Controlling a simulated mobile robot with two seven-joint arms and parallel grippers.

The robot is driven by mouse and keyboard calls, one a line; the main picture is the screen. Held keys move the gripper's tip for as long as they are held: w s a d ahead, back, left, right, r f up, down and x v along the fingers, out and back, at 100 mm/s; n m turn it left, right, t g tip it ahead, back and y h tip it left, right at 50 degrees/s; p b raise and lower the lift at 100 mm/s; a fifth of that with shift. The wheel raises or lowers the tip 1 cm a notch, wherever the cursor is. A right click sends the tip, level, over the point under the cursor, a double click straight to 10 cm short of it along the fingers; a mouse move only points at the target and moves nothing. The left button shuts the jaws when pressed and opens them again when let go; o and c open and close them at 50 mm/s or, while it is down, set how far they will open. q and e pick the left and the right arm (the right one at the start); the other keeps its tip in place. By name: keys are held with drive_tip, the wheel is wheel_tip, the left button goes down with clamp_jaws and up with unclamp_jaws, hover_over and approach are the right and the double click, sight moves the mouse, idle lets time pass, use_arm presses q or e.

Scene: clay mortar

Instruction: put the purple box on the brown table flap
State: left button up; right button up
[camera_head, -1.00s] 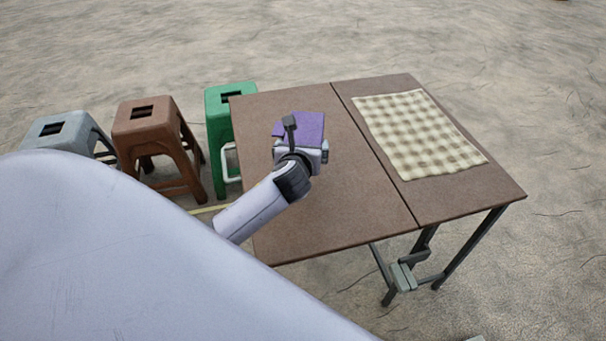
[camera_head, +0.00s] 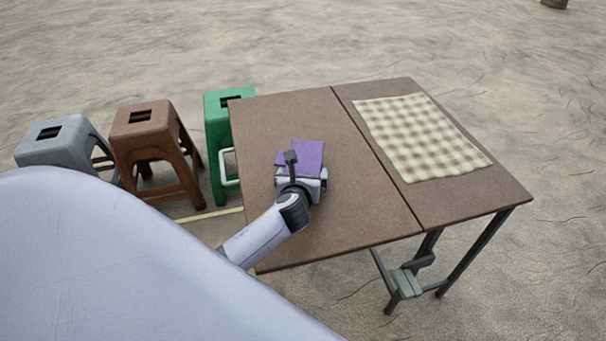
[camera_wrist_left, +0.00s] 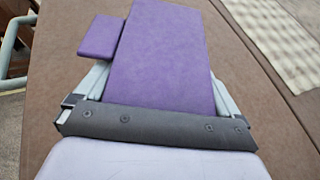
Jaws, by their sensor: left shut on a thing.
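The purple box (camera_head: 309,155) is over the left section of the brown table, the brown table flap (camera_head: 262,120). My left gripper (camera_head: 300,170) is shut on it. In the left wrist view the purple box (camera_wrist_left: 160,55) lies between the two fingers, with a smaller purple piece at its left side. The brown surface (camera_wrist_left: 60,70) shows around it. I cannot tell whether the box touches the table. My right gripper is not in view.
A checkered cloth (camera_head: 420,137) lies on the table's right section, past a seam. Green (camera_head: 215,135), brown (camera_head: 150,130) and grey (camera_head: 62,145) stools stand left of the table. The flap is bare around the box.

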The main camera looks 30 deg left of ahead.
use_arm(q)
drive_tip(key=o, duration=0.8)
drive_tip(key=shift+o, duration=0.2)
drive_tip(key=shift+r, duration=0.2)
drive_tip(key=p+v, duration=0.2)
drive_tip(key=v, duration=1)
drive_tip(key=shift+p, duration=0.3)
drive_tip(key=shift+f, duration=0.2)
